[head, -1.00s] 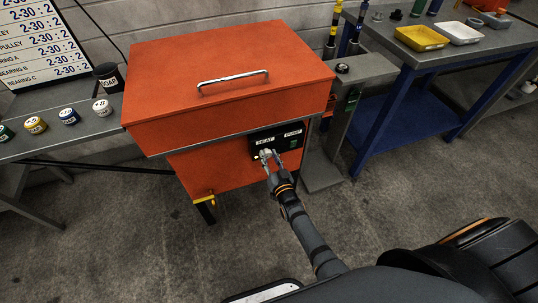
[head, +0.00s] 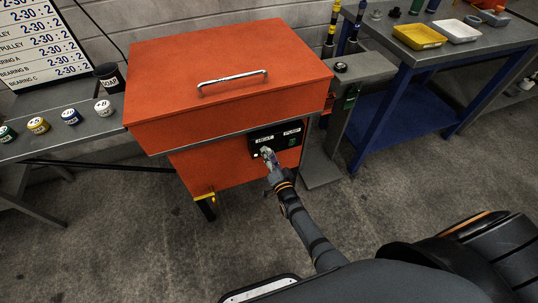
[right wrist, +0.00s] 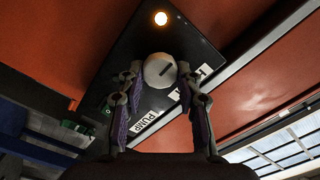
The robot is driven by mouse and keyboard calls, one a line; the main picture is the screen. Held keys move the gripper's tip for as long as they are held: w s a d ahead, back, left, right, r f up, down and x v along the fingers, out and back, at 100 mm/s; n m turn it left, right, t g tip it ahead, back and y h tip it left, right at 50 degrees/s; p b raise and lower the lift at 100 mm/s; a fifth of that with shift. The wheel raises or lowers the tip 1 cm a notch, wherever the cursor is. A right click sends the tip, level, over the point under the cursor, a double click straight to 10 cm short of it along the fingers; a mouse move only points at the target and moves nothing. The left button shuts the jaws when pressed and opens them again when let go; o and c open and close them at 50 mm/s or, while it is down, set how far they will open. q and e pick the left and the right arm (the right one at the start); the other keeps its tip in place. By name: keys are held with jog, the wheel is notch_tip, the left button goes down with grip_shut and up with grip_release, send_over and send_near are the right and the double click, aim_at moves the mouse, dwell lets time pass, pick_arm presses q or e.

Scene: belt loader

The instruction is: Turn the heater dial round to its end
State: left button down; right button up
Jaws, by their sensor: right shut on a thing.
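The heater dial (right wrist: 159,71) is a pale round knob with a dark pointer line, on a black control panel (head: 288,131). In the right wrist view it sits between the two fingertips of my right gripper (right wrist: 159,78), which is shut on it. In the head view my right gripper (head: 268,156) reaches up to the panel from below and mostly covers the dial. The pointer line slants toward the HEAT label in the wrist view. My left gripper is not in view.
A lit amber lamp (right wrist: 161,18) and a PUMP label (right wrist: 148,127) are on the panel. The panel is on an orange tank with a lid handle (head: 232,80). A grey bench (head: 60,145) with several small pots stands left, a blue-legged table (head: 400,65) right.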

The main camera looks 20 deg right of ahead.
dwell(0.4)
jog(key=o, duration=1.2)
jog(key=shift+c, duration=0.2)
jog(key=s, duration=1.2)
jog(key=shift+d, duration=0.2)
